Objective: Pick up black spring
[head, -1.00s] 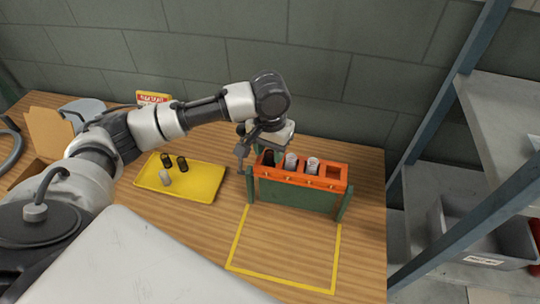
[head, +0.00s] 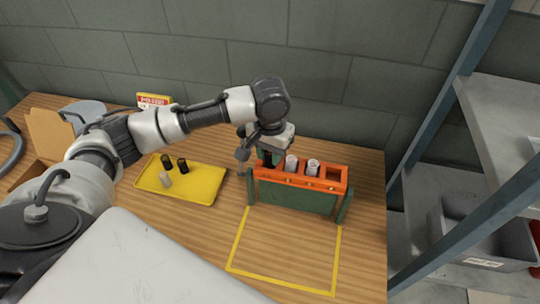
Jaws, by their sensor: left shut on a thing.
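An orange rack (head: 315,184) on a green stand holds two pale springs, one in a middle slot (head: 291,164) and one beside it (head: 312,167). Its rightmost slot looks empty. My left gripper (head: 266,152) points down at the leftmost slot and is shut on a dark thing, which seems to be a black spring; fingers and wrist mostly hide it. Two more black springs, one at the left (head: 166,160) and one at the right (head: 182,165), stand in the yellow tray (head: 205,190) with a pale spring (head: 166,179). My right gripper is not in view.
A yellow taped outline (head: 285,250) on the wooden table in front of the rack is empty. A cardboard box (head: 48,132) and a red-and-white sign (head: 154,100) are at the back left. A metal shelf with a grey bin (head: 485,235) stands at the right.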

